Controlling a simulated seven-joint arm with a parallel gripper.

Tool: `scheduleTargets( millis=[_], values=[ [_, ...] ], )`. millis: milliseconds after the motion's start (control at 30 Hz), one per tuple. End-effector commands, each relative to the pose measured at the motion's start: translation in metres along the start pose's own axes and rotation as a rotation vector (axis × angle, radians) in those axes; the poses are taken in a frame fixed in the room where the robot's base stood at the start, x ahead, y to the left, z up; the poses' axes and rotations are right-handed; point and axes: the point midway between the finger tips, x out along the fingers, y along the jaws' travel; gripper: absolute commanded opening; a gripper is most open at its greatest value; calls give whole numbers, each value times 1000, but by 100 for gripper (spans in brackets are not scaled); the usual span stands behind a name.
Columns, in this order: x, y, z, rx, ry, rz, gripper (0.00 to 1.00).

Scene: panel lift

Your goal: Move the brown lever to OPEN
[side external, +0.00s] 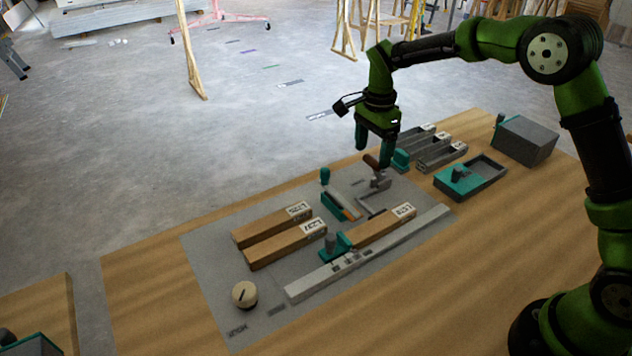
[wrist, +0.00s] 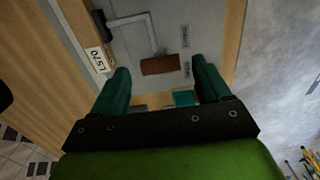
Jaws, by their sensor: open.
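The brown lever (side external: 371,161) has a brown cylindrical grip on a bent grey metal arm, toward the back right of the grey panel (side external: 215,265). In the wrist view the brown grip (wrist: 160,65) lies crosswise in the gap between my two fingers, with its grey arm (wrist: 150,35) reaching up and left. My gripper (side external: 374,152) points down just above the grip, with teal fingers apart on either side. It holds nothing, and I cannot tell if a finger touches the grip. Two small dark labels (wrist: 185,36) sit beside the lever; their text is unreadable.
Cardboard boxes (side external: 280,243) with white labels lie on the panel near a long grey rail (side external: 330,275). A round knob (side external: 244,294) is at front left. A teal-handled slider (side external: 335,203) is left of the lever. Grey trays (side external: 440,155) and a grey box (side external: 525,140) stand behind right.

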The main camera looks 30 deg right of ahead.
Motion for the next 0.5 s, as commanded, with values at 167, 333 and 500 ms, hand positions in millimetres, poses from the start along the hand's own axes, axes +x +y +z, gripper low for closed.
scheduleTargets(
  millis=[167,333,500],
  values=[
    [33,1,0,-1,-1,4,77],
    [50,0,0,0,-1,1,77],
    [55,0,0,-1,-1,0,77]
  ],
)
